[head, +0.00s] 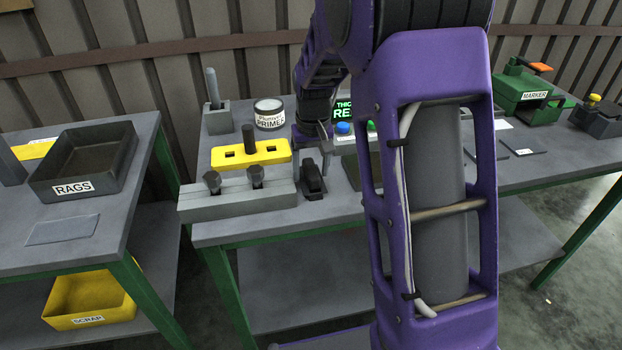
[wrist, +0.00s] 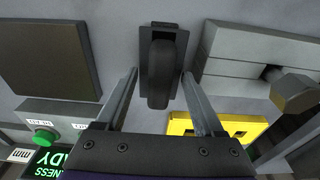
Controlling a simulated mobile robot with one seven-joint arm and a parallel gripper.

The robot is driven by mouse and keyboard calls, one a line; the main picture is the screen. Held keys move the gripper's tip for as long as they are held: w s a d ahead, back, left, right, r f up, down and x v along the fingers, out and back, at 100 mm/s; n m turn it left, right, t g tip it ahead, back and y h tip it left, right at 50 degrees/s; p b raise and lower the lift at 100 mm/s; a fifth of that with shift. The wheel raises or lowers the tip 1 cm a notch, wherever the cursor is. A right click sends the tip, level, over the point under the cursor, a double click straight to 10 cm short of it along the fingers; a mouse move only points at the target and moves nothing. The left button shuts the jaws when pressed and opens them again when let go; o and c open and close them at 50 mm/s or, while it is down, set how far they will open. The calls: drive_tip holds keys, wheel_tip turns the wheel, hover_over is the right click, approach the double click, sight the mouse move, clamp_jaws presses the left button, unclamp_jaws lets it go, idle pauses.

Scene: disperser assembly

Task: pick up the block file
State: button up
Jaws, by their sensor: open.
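The block file appears to be the small black block with a rounded dark grip (head: 313,180) on the middle table, right of the grey clamp bar. In the wrist view the block file (wrist: 161,70) stands between the two fingers of my gripper (wrist: 160,75). My gripper is open, with one finger on each side of the grip and a gap showing on the left; on the right the gap is very narrow, and I cannot tell whether it touches. In the head view my gripper (head: 312,150) is just behind the block, partly hidden by my arm.
A grey bar with dark knobs (head: 235,199) and a yellow slotted plate (head: 250,153) sit close to the left. A primer tin (head: 269,114) and a grey holder (head: 216,120) stand behind. A dark square plate (wrist: 48,55) and a green-lit display (wrist: 50,162) lie nearby.

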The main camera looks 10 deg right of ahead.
drive_tip(key=shift+c, duration=0.3)
clamp_jaws()
idle(0.3)
